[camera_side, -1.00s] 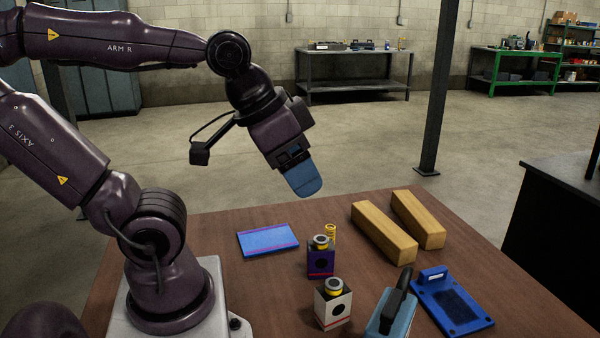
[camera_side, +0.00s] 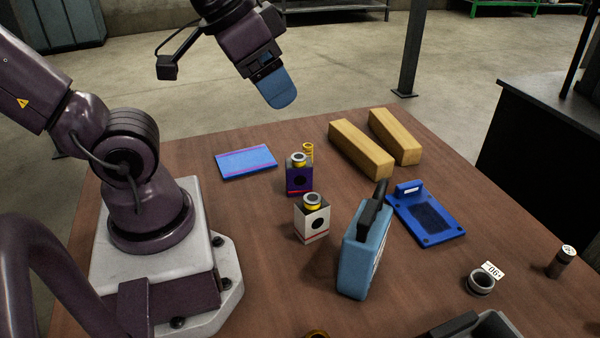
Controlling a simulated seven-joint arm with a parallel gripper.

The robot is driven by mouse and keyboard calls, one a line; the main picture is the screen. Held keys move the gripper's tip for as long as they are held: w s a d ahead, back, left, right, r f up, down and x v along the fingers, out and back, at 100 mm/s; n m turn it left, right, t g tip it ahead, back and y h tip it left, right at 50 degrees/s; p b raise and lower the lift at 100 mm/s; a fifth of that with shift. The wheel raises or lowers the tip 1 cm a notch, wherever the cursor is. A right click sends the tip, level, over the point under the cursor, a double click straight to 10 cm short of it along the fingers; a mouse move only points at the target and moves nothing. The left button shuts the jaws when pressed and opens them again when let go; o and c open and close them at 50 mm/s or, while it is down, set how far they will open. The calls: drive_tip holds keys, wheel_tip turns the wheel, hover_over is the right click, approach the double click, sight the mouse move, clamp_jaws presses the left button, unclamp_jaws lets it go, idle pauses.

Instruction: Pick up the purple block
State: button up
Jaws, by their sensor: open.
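The purple block (camera_side: 299,180) stands upright on the brown table, with a dark round mark on its front, a red stripe near its base and a gold and grey ring on top. My gripper (camera_side: 278,94), with blue fingers, hangs in the air above and behind the block, a little to its left. It is empty and clear of everything. From this side the near finger hides the far one, so the gap between them does not show.
A white block (camera_side: 312,221) stands close in front of the purple one, and a yellow spring-like piece (camera_side: 308,152) just behind it. A blue plate (camera_side: 246,162) lies left. Two wooden bars (camera_side: 361,149), a blue case (camera_side: 362,252) and a blue fixture (camera_side: 426,213) are right.

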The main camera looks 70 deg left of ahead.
drive_tip(key=o, duration=0.5)
drive_tip(key=m+g+y, duration=0.8)
drive_tip(key=m+y, duration=0.5)
drive_tip(key=m, duration=0.3)
hover_over(302, 160)
drive_tip(key=d, duration=0.3)
wheel_tip(302, 160, down, 20)
drive_tip(key=r, duration=0.1)
drive_tip(key=f, duration=0.6)
drive_tip(key=shift+w+f, duration=0.25)
drive_tip(key=shift+w, duration=0.05)
drive_tip(key=shift+x, duration=2.65)
